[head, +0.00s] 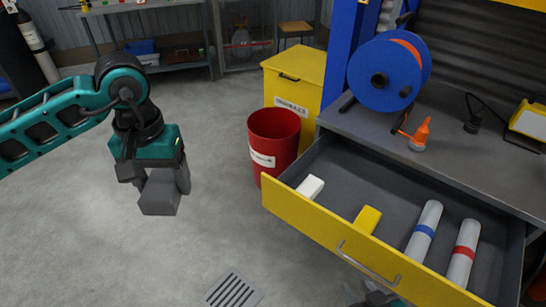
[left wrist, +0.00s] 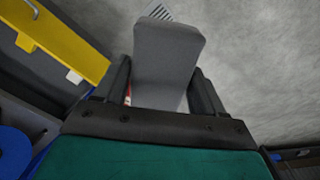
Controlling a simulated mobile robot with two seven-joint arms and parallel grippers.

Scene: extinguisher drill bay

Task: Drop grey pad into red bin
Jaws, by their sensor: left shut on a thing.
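The grey pad (head: 160,192) is held in the jaws of my left gripper (head: 156,180), hanging above the bare floor at the left of the head view. In the left wrist view the pad (left wrist: 166,65) stands between the two dark fingers of the left gripper (left wrist: 163,95). The red bin (head: 274,140) stands on the floor to the right of the pad, open at the top, with a white label on its side. The pad is clear of the bin. My right gripper (head: 375,296) shows partly at the bottom edge, near the drawer handle; its fingers are not clear.
An open yellow-fronted drawer (head: 310,212) juts out right of the bin, holding a white block (head: 310,187), a yellow block (head: 367,219) and two banded cylinders. A yellow cabinet (head: 293,82) stands behind the bin. The floor between pad and bin is clear.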

